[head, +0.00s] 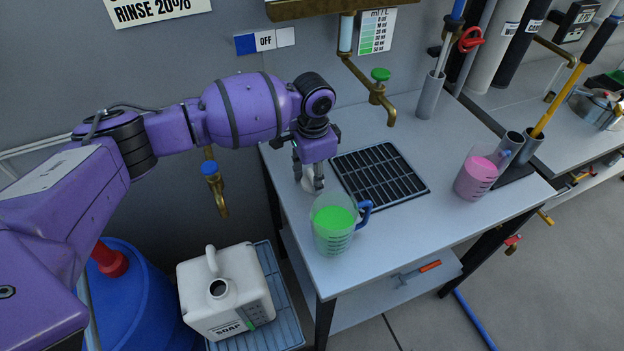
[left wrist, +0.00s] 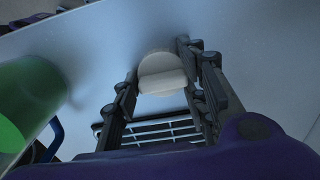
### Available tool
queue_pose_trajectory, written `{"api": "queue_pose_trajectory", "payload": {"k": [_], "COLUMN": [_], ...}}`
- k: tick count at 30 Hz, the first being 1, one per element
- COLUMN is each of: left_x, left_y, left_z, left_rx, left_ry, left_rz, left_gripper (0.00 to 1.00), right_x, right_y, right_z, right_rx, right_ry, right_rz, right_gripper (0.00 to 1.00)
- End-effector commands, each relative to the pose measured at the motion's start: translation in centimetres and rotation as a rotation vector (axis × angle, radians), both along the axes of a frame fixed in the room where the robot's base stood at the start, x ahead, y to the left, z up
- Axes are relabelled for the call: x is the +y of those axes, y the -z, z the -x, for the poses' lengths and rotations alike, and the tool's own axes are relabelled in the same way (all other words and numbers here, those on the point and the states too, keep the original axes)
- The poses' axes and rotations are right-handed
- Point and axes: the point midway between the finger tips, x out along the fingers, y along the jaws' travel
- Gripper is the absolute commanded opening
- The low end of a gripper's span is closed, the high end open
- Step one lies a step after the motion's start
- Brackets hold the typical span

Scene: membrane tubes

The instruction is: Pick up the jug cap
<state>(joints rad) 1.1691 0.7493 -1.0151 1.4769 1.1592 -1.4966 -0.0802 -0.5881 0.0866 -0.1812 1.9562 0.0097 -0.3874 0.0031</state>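The white jug cap (head: 307,184) is at the left edge of the metal table, behind the jug of green liquid. In the left wrist view the cap (left wrist: 162,73) is a pale rounded piece between the two fingers. My left gripper (head: 308,181) points down with one finger on each side of it; the fingers (left wrist: 165,75) are apart, and I cannot tell if both press on it. The white soap jug (head: 205,300) stands low on the left with its mouth uncovered. My right gripper is not in view.
A clear jug of green liquid (head: 334,228) stands close in front of my left gripper. A black drain grate (head: 380,174) lies beside it, under a brass tap (head: 380,92). A jug of pink liquid (head: 476,177) stands at the right. The table's front middle is clear.

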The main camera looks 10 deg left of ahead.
Motion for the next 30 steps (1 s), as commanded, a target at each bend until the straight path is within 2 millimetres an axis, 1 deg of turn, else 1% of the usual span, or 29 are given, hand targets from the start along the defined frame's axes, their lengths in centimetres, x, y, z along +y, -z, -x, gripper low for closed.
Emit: {"api": "queue_pose_trajectory", "payload": {"k": [9,12,14,17,21,24,27,30], "left_x": [0.0,0.0,0.0,0.0,0.0,0.0,0.1,0.4], "left_y": [0.0,-0.5,-1.2,-3.0,-6.0,-7.8,-9.0,-8.9], "left_z": [0.0,-0.1,-0.1,-0.1,-0.1,-0.1,0.0,0.8], "left_rx": [0.0,-0.001,-0.002,-0.004,-0.005,-0.003,-0.001,0.002], "left_ry": [0.0,0.0,0.0,0.001,0.001,0.0,-0.001,-0.004], "left_rz": [0.0,0.0,0.0,0.0,0.002,0.001,0.0,-0.001], "left_gripper": [0.26,0.26,0.26,0.26,0.26,0.26,0.26,0.26], "right_x": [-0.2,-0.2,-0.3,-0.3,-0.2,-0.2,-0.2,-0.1], "right_y": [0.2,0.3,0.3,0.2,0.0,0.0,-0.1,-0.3], "right_z": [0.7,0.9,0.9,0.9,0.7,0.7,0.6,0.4], "right_rx": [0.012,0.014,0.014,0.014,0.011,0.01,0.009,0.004], "right_ry": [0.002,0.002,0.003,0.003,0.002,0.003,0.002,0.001], "right_rz": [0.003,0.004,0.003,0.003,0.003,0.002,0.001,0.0], "right_gripper": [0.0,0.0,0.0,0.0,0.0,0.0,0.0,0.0]}}
